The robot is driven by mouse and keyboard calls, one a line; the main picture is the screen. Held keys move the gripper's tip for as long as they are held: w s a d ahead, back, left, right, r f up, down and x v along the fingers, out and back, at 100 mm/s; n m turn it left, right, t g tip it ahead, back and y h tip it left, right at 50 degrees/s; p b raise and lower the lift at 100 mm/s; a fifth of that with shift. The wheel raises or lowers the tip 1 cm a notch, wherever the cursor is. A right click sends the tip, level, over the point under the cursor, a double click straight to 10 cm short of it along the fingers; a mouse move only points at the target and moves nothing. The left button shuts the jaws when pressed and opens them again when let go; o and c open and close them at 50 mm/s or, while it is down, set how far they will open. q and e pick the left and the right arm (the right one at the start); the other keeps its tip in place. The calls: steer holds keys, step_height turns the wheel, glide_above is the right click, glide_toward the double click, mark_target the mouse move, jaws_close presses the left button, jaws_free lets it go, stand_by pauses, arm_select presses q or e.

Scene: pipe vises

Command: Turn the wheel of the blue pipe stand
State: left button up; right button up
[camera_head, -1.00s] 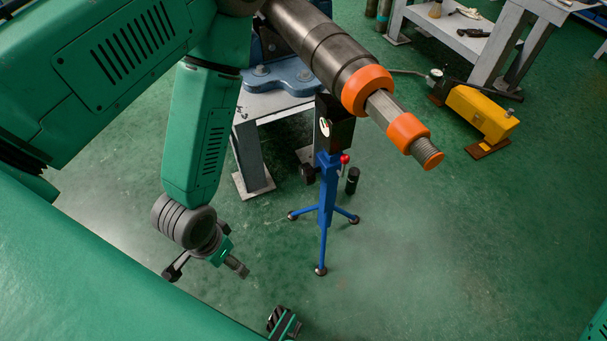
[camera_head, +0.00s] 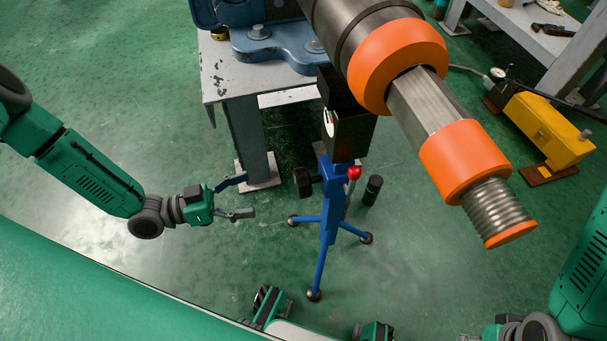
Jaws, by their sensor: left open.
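The blue pipe stand (camera_head: 331,207) stands upright on its tripod feet on the green floor, near the middle of the head view. A dark round knob or wheel (camera_head: 303,181) sticks out on its left side, and a red ball (camera_head: 354,172) sits on its right. A black head (camera_head: 349,128) tops the stand under the pipe. My left gripper (camera_head: 246,196) is open and empty, left of the stand and apart from it, its fingers pointing right towards the dark wheel. My right arm enters at the lower right; its gripper (camera_head: 482,336) is mostly cut off by the bottom edge.
A large dark pipe with orange collars (camera_head: 467,161) and a threaded end hangs over the stand from above. A grey table (camera_head: 222,83) with a blue vise (camera_head: 268,47) stands behind. A yellow unit (camera_head: 547,130) lies at right.

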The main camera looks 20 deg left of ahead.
mark_target(295, 182)
arm_select(q)
steer(key=b+x, duration=0.2)
steer(key=x, duration=1)
steer(key=shift+w+d+b, duration=0.15)
steer(key=shift+d+b, duration=0.1)
steer(key=shift+b, duration=0.15)
steer(key=shift+w+d, duration=0.25)
steer(key=shift+d, duration=0.05)
steer(key=c, duration=1.2)
